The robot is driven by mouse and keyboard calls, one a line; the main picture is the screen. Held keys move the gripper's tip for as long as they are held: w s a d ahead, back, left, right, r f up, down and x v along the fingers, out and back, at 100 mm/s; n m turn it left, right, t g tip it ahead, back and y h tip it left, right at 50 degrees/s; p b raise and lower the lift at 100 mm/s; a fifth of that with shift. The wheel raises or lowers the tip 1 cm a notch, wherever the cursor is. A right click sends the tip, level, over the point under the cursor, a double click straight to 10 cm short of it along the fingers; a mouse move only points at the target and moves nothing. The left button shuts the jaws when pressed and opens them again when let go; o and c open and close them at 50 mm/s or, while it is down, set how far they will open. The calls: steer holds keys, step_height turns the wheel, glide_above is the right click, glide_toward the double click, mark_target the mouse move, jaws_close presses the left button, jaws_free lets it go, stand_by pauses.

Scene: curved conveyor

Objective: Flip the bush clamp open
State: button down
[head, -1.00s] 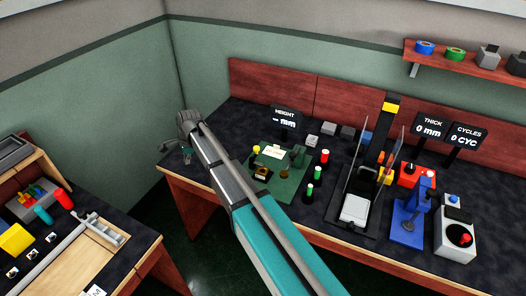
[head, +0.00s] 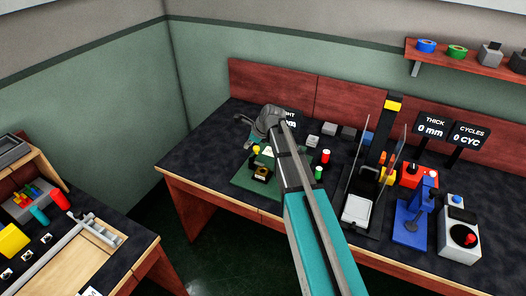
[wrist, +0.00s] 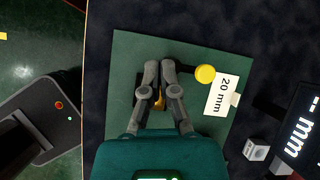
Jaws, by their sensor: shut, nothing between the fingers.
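A green base plate (head: 243,180) lies on the dark bench, with a black block (head: 262,173) with brass-coloured parts on it. I take this block for the bush clamp, but cannot make out its lever or state. A yellow round knob (head: 256,150) stands behind it; the wrist view also shows the knob (wrist: 205,74), beside a "20 mm" card (wrist: 221,95). My gripper (wrist: 159,66) is shut and empty over the plate, left of the knob in the wrist view. A brass-coloured part (wrist: 161,99) shows between its finger links; my gripper hides most of the block there.
The height display (head: 291,120) stands behind my gripper, partly covered. Red (head: 326,156) and green (head: 319,173) cylinders stand right of the plate. A black press-like stand (head: 378,150) and a blue device (head: 412,215) are farther right. The bench's left end is clear.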

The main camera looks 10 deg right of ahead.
steer(key=s+d+m+t+b, duration=0.1)
steer(key=d+m, duration=0.3)
steer(key=d, duration=0.7)
steer(key=shift+d+r+m+t, duration=0.15)
steer(key=shift+r+m+t, duration=0.1)
steer(key=shift+m+t, duration=0.2)
steer(key=shift+f, duration=0.1)
steer(key=shift+b+x, duration=3.75)
steer(key=shift+x, duration=1.15)
steer(key=shift+w+a+n, duration=0.15)
steer(key=shift+a+n, duration=0.1)
steer(key=shift+a, duration=0.2)
